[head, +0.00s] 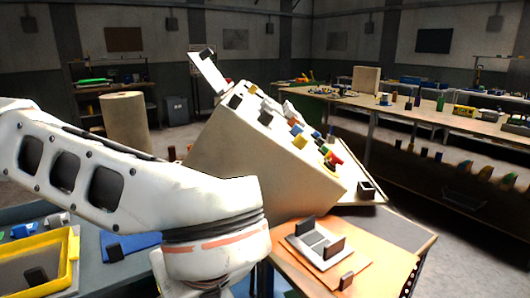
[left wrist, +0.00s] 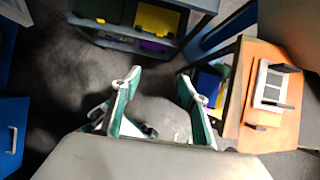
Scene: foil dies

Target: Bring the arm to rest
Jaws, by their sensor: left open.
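My left gripper (left wrist: 158,92) shows in the left wrist view with its two green-grey fingers apart, open and with nothing between them. It hangs over dark grey floor, left of an orange-brown board. In the head view my white left arm (head: 130,190) comes in from the left and bends down at the front centre; its gripper is hidden below the picture. My right gripper is in neither view.
The orange-brown board (head: 375,265) carries a metal plate (head: 300,249) with dark upright grips. Behind it, a large cream block (head: 230,160) bears several small coloured pieces. A yellow tray (head: 74,262) is at left. Open shelves (left wrist: 120,38) stand ahead of the gripper.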

